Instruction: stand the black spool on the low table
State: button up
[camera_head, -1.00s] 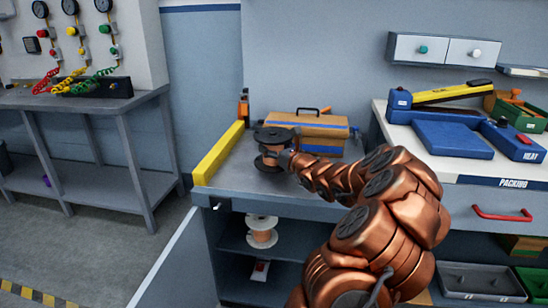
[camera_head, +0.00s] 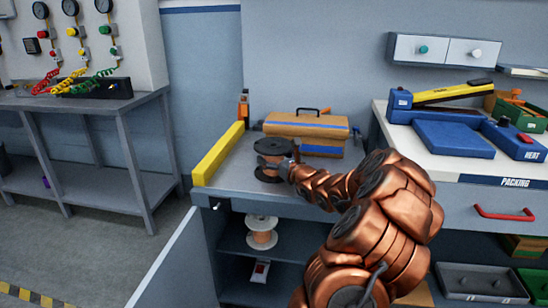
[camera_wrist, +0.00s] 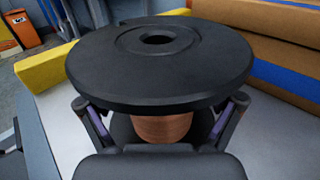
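The black spool (camera_head: 272,147), with black flanges and copper wire, is upright over the grey top of the low table (camera_head: 232,176). In the head view its lower flange appears at the tabletop; I cannot tell whether it touches. My gripper (camera_head: 289,165) reaches it from the right, at the height of the wire. In the wrist view the black top flange (camera_wrist: 160,62) fills the middle, and the fingers lie on both sides of the copper core (camera_wrist: 167,128) beneath it. The fingertips are hidden under the flange, but the gripper appears shut on the spool.
A yellow rail (camera_head: 218,154) runs along the left edge of the top. A cardboard-coloured case with a blue band (camera_head: 307,129) stands behind to the right. A white-flanged copper spool (camera_head: 261,238) sits on the shelf below. The packing bench (camera_head: 440,160) is at right.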

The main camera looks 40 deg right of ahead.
dwell(0.3)
jog(key=shift+r, duration=0.15)
jog(key=s, duration=0.4)
jog(key=s+a+p, duration=0.1)
jog(key=s, duration=0.3)
jog(key=s+a, duration=0.1)
jog(key=s, duration=0.2)
jog(key=shift+s, duration=0.4)
